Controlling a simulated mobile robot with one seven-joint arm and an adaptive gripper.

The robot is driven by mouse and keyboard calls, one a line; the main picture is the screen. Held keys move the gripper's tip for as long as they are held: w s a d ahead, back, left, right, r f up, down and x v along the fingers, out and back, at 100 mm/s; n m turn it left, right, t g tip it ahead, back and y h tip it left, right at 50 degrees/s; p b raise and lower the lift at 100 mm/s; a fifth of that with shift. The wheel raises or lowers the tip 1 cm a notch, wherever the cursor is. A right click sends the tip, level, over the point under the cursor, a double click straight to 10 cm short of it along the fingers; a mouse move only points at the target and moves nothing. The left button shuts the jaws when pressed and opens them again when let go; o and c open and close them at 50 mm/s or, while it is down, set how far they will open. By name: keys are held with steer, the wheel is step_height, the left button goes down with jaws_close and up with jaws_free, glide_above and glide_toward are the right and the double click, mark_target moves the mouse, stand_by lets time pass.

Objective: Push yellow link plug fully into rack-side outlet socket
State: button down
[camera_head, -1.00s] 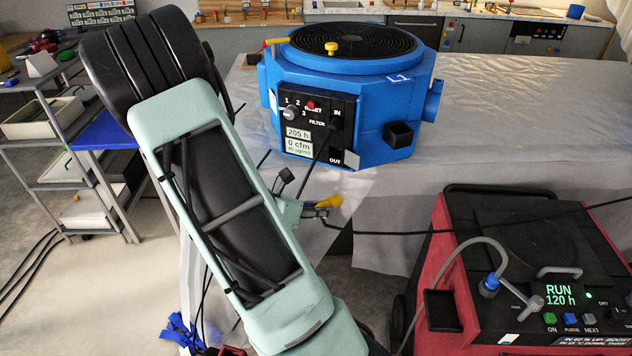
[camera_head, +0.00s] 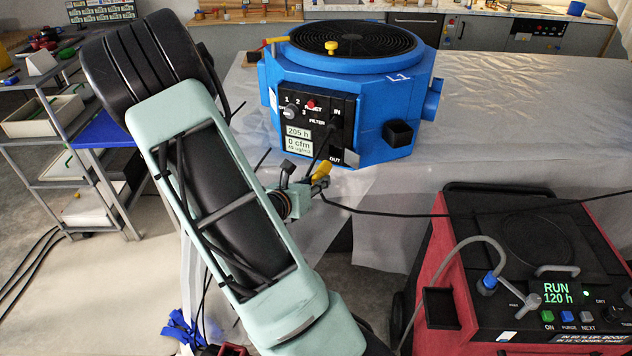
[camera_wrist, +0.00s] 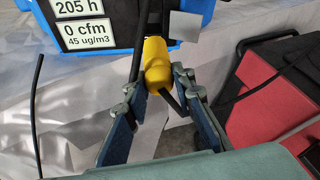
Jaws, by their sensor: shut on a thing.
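The yellow plug (camera_head: 321,172) is in my gripper (camera_head: 308,186), just below and in front of the black control panel (camera_head: 318,128) on the blue unit (camera_head: 385,110). In the wrist view the plug (camera_wrist: 157,68) sits between the tips of my gripper (camera_wrist: 158,84), which is shut on it. A black cable (camera_wrist: 175,103) runs from beneath the plug. The plug's top end overlaps the lower panel edge in that view. The "OUT" label (camera_head: 335,160) is just above the plug. I cannot make out the socket opening, or whether the plug touches it.
A black cord (camera_head: 322,150) hangs down the panel from near "IN". A grey square (camera_wrist: 185,25) is right of the plug. The covered table (camera_head: 530,120) is mostly clear.

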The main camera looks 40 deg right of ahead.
mark_target(324, 169)
steer(key=shift+a, duration=0.1)
steer(key=shift+w+d+b, duration=0.25)
steer(key=shift+w+d, duration=0.15)
steer(key=shift+d, duration=0.5)
steer(key=shift+w+d+b, duration=0.2)
steer(key=shift+w+d, duration=0.2)
steer(key=shift+d, duration=0.45)
steer(key=shift+w+d+b, duration=0.25)
steer(key=shift+w+d, duration=0.15)
steer(key=shift+d, duration=0.5)
steer(key=shift+w+d+b, duration=0.4)
steer(key=shift+d, duration=0.4)
steer(key=shift+w+d+b, duration=0.35)
steer(key=shift+d, duration=0.5)
steer(key=shift+w+d+b, duration=0.4)
steer(key=shift+d, duration=0.4)
steer(key=c, duration=1.5)
jaws_free()
steer(key=shift+c, duration=0.2)
steer(key=v, duration=1.2)
steer(key=shift+a, duration=0.1)
